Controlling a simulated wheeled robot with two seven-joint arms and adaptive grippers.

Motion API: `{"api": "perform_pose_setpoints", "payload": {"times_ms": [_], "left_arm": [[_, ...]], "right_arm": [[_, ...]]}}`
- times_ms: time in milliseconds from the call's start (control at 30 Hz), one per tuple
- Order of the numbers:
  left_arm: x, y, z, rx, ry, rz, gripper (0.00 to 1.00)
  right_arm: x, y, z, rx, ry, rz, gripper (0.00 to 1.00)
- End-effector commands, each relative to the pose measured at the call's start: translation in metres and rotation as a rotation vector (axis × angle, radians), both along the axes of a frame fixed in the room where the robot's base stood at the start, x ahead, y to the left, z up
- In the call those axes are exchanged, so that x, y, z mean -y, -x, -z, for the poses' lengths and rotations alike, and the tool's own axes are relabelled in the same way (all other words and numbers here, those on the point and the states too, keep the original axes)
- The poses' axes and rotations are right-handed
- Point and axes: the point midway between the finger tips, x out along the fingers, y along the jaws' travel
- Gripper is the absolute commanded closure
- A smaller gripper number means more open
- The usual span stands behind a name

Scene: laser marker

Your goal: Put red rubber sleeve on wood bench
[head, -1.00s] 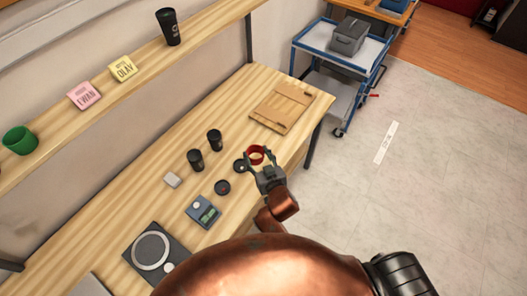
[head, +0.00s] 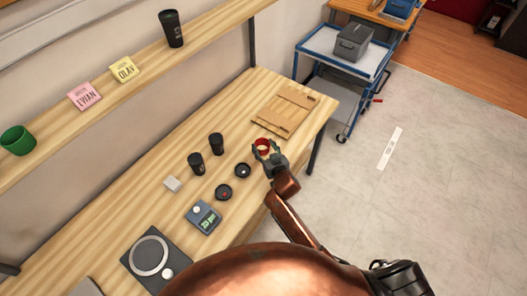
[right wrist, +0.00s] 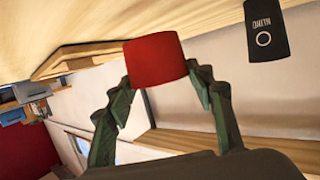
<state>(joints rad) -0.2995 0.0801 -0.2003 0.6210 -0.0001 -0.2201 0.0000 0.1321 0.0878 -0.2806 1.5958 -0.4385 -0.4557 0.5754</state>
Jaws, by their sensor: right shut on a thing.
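The red rubber sleeve (head: 262,147) is an open ring held in my right gripper (head: 270,160) in the head view. In the right wrist view the sleeve (right wrist: 156,60) sits between the two fingertips of the gripper (right wrist: 158,80), with both fingers touching its sides. The wood bench (head: 165,218) is a long light-wood top running from lower left to upper right. The sleeve is over the bench's right part, near its front edge; I cannot tell whether it touches the top. My left gripper is not in view.
A wooden board (head: 285,110) lies just beyond the sleeve. A blue cart (head: 345,60) is behind on the right.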

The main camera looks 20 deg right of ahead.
Motion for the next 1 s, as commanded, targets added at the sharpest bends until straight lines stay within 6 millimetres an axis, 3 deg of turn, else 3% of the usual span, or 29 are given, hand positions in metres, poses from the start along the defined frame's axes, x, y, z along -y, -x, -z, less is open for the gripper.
{"api": "perform_pose_setpoints", "payload": {"times_ms": [233,633,667,900,1000], "left_arm": [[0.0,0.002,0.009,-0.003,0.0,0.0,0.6],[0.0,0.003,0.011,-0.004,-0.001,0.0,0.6],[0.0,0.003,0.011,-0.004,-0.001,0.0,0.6],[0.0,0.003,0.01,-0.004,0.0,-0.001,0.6],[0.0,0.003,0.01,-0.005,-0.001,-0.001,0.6]], "right_arm": [[0.001,-0.002,0.034,-0.004,-0.001,0.0,0.67],[0.001,-0.002,0.039,-0.002,0.0,0.0,0.67],[0.001,-0.002,0.038,-0.002,0.0,0.0,0.5],[0.001,-0.002,0.037,-0.002,0.0,0.0,0.33],[0.001,-0.002,0.037,-0.002,0.0,0.0,0.33]]}}
